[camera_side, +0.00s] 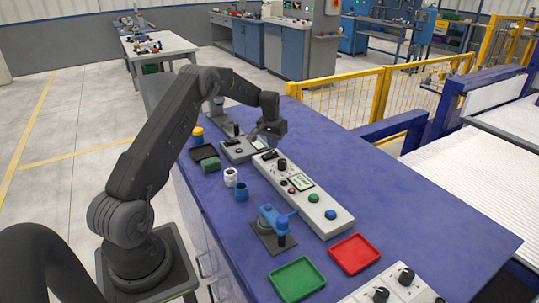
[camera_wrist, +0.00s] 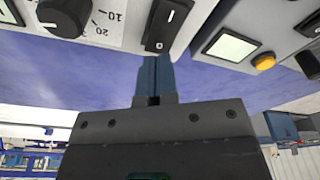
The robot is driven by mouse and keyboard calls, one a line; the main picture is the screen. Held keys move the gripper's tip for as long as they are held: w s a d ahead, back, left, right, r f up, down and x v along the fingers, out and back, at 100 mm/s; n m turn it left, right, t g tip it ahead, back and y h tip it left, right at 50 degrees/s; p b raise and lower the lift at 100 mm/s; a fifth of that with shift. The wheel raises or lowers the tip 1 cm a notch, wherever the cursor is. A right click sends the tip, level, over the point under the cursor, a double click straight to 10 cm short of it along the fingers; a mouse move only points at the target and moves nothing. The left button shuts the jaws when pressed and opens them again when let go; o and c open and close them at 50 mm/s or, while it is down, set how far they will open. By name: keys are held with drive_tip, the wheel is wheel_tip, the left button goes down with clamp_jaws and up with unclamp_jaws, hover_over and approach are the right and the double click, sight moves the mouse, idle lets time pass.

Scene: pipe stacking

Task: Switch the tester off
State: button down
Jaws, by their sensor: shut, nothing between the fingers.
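The rocker sits beside a black knob (camera_wrist: 64,15) with a number scale. Another box edge carries a lit screen (camera_wrist: 230,46) and a yellow button (camera_wrist: 264,62). Which box is the tester and which way the rocker is pressed is unclear.
A long control panel (camera_side: 322,212) with coloured buttons lies mid-bench. A blue fixture (camera_side: 274,217), white cup (camera_side: 230,177), blue cup (camera_side: 241,191), green tray (camera_side: 297,279) and red tray (camera_side: 355,253) stand nearby. The bench's right side (camera_side: 410,205) is clear.

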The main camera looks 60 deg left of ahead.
sight(274, 153)
drive_tip(key=shift+f, duration=1.25)
idle(0.9)
drive_tip(key=shift+r, duration=3.55)
